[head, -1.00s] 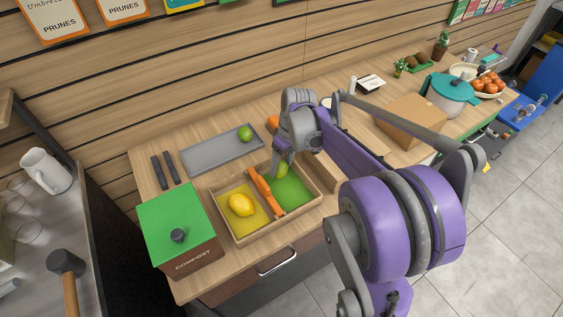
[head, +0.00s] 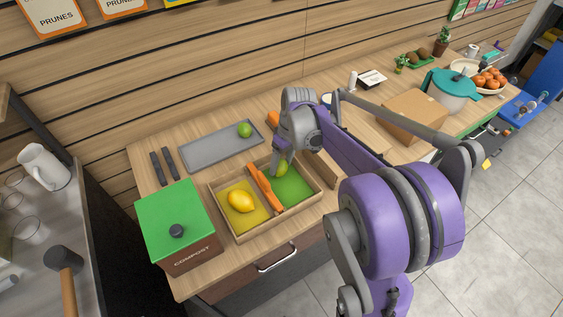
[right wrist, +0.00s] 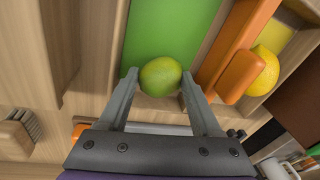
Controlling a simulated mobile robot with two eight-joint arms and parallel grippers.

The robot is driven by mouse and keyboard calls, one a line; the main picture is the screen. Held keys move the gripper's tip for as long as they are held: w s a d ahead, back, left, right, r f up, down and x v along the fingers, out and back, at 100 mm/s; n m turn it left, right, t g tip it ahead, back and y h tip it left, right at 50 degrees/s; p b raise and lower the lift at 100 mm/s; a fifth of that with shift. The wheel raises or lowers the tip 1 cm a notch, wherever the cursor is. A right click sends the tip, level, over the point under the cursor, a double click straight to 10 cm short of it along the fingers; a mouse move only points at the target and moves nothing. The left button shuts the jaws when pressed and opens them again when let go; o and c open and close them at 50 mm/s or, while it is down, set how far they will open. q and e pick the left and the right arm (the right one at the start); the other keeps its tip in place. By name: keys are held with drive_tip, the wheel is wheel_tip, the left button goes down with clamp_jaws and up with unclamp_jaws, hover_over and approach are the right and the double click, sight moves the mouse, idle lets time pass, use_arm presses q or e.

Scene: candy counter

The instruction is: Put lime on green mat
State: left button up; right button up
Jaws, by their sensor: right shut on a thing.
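My right gripper (head: 281,172) is shut on a green lime (head: 283,169) at the far end of the green mat (head: 296,189). The mat lines the right compartment of a wooden tray (head: 256,230). In the right wrist view the lime (right wrist: 160,76) sits between the two fingertips (right wrist: 160,80), with the mat (right wrist: 170,30) behind it. Whether the lime touches the mat I cannot tell. A second lime (head: 245,130) lies on a grey tray (head: 207,152) behind. My left gripper is not in view.
An orange bar-like piece (head: 264,187) separates the green mat from a yellow mat (head: 259,215) holding a lemon (head: 241,201). A compost bin (head: 168,212) with a green lid stands to the left. A cardboard box (head: 412,116) and teal-lidded pot (head: 452,88) stand to the right.

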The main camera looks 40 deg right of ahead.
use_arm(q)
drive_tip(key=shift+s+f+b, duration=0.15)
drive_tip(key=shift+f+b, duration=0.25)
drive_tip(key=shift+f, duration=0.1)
use_arm(e)
drive_tip(key=shift+f, duration=0.6)
drive_tip(key=o, duration=0.7)
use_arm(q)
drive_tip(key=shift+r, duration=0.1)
use_arm(e)
drive_tip(key=shift+r, duration=0.1)
drive_tip(key=shift+s+d+r+p, duration=0.15)
drive_tip(key=shift+r+p, duration=0.4)
drive_tip(key=shift+r, duration=0.4)
drive_tip(key=shift+d+r+p, duration=0.15)
drive_tip(key=shift+r+p, duration=0.4)
drive_tip(key=shift+r, duration=0.45)
drive_tip(key=shift+s+d+r+p, duration=0.15)
drive_tip(key=shift+r+p, duration=0.4)
drive_tip(key=shift+r, duration=0.4)
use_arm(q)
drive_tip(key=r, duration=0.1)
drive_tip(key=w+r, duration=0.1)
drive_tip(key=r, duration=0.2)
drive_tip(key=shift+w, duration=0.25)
use_arm(e)
drive_tip(key=shift+w, duration=0.1)
drive_tip(key=o, duration=0.3)
